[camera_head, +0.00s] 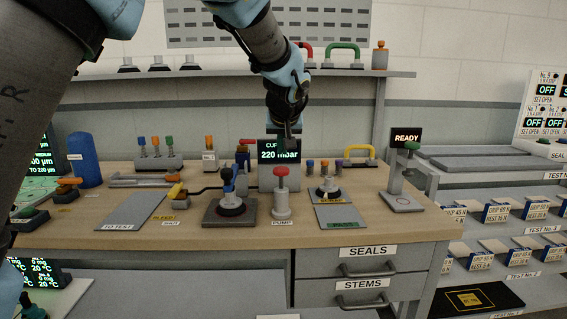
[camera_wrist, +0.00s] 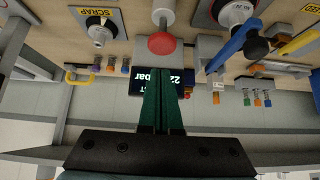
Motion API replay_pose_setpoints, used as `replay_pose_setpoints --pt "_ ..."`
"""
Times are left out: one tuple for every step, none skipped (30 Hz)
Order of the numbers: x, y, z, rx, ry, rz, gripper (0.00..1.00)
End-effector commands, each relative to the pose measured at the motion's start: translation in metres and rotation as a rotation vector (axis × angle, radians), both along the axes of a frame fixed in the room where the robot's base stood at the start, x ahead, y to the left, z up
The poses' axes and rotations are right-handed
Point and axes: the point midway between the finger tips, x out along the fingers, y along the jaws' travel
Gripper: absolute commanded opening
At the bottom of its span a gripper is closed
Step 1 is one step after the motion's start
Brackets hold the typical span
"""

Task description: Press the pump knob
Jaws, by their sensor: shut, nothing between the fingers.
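The pump (camera_head: 282,205) stands near the front of the workbench, a grey cylinder with a red round knob (camera_head: 281,171) on top and a PUMP label in front. The knob is up on its stem. In the wrist view, which looks upside down, the red knob (camera_wrist: 162,43) lies just beyond my fingertips. My gripper (camera_head: 289,143) is shut and empty, its green fingers (camera_wrist: 163,75) together. In the head view it hangs above and apparently behind the knob, over the display. A gap shows between fingers and knob.
The display (camera_head: 279,151) reads 220 mbar. Another cup unit (camera_head: 328,187) stands right, by the SCRAP label (camera_wrist: 101,12). A stand (camera_head: 402,200) is further right.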

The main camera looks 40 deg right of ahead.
Motion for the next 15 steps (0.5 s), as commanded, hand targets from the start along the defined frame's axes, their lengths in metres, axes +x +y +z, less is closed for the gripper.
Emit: replay_pose_setpoints --pt "-0.006 0.003 0.006 -0.005 -0.001 -0.003 0.00" --pt "-0.009 0.005 0.010 -0.004 0.000 -0.003 0.00" --pt "-0.012 0.008 0.016 -0.005 -0.001 -0.003 0.00" --pt "-0.014 0.011 0.019 -0.004 -0.001 -0.002 0.00" --pt "-0.017 0.012 0.023 -0.004 -0.001 -0.002 0.00" --pt "-0.019 0.014 0.026 -0.003 -0.001 -0.003 0.00" --pt "-0.021 0.015 0.029 -0.002 -0.001 -0.003 0.00" --pt "-0.022 0.016 0.031 -0.002 -0.001 -0.002 0.00" --pt "-0.023 0.018 0.033 -0.002 -0.001 -0.001 0.00" --pt "-0.024 0.018 0.035 -0.002 -0.001 -0.001 0.00" --pt "-0.024 0.019 0.036 -0.002 -0.001 -0.001 0.00" --pt "-0.025 0.019 0.037 -0.002 -0.001 -0.001 0.00" --pt "-0.025 0.020 0.037 -0.001 0.000 -0.001 0.00" --pt "-0.025 0.020 0.037 -0.001 -0.001 0.000 0.00" --pt "-0.025 0.020 0.038 -0.001 -0.001 0.000 0.00"
